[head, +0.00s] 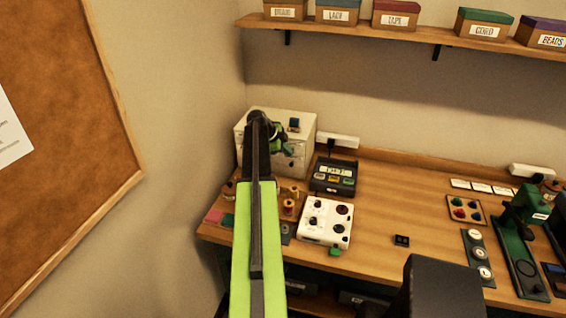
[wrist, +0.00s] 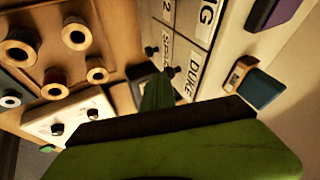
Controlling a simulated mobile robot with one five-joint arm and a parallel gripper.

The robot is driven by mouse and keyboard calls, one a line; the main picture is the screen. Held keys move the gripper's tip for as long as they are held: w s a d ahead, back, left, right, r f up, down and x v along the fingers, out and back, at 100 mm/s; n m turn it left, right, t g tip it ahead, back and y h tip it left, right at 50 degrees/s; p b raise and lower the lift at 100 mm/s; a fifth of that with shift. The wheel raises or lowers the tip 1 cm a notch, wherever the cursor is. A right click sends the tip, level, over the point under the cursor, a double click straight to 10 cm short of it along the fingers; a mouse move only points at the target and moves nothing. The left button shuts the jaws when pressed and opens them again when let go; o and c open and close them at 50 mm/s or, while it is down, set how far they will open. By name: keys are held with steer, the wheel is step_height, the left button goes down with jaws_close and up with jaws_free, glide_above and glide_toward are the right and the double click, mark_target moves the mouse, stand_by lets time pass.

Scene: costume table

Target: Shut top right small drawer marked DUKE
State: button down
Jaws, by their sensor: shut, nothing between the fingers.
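The white drawer cabinet (head: 305,128) stands at the back left of the table in the head view, partly hidden behind my arm. My gripper (head: 287,149) is shut and empty, close in front of the cabinet's face. In the wrist view, the drawer marked DUKE (wrist: 187,76) shows its label tilted, close beside my green finger (wrist: 158,93). Other labelled drawer fronts and dark knobs show beside it. My finger overlaps part of the front, so I cannot tell whether it touches the drawer or how far the drawer stands out.
A tray of spools (wrist: 60,65) is near the gripper. The table's middle is mostly clear.

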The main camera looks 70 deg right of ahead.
steer(key=shift+d+r, duration=0.1)
steer(key=shift+d, duration=0.25)
steer(key=w+a+r+p, duration=0.3)
steer(key=a+r+p, duration=0.5)
steer(key=a, duration=0.1)
steer(key=shift+r+p, duration=0.15)
steer(key=shift+p, duration=0.15)
steer(key=shift+a, duration=0.1)
